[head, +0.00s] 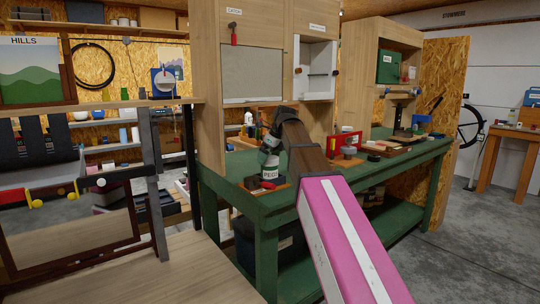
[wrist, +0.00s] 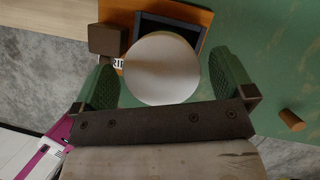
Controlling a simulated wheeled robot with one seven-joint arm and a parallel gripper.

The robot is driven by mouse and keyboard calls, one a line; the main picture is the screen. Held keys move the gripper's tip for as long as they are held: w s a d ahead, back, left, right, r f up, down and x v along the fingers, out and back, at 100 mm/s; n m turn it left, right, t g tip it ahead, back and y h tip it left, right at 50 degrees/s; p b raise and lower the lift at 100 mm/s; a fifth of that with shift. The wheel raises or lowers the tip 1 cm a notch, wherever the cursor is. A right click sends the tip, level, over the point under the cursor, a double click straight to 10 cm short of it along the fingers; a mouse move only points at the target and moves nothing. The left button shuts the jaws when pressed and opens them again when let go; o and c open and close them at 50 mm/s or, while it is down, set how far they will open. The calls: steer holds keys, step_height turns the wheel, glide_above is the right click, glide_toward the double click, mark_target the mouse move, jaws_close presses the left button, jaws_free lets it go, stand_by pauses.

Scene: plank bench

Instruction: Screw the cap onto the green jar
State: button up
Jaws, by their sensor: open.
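In the wrist view, a pale grey round disc (wrist: 160,68) lies between the two green finger pads of my gripper (wrist: 162,64). It looks like a cap or lid seen from above; I cannot tell whether it sits on a jar. The fingers stand apart on either side of it, with a narrow gap at the right finger. In the head view, my gripper (head: 268,158) points down low over the near left end of the green bench (head: 228,168). I cannot make out the green jar, and its body is hidden in the wrist view.
An orange board (wrist: 196,14) with a dark recess (wrist: 165,28) and a brown block (wrist: 108,40) lies beside the disc. A small brown cylinder (wrist: 292,120) is at the right. In the head view, a red-framed item (head: 345,142) and wooden trays (head: 388,149) stand farther along the bench.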

steer(key=c, duration=0.9)
steer(key=shift+m+t, duration=0.3)
steer(key=shift+m, duration=0.6)
steer(key=shift+m+h, duration=0.4)
steer(key=shift+m, duration=0.1)
steer(key=shift+m+t+h, duration=0.4)
steer(key=shift+m+h, duration=0.1)
steer(key=shift+m, duration=1)
steer(key=o, duration=0.9)
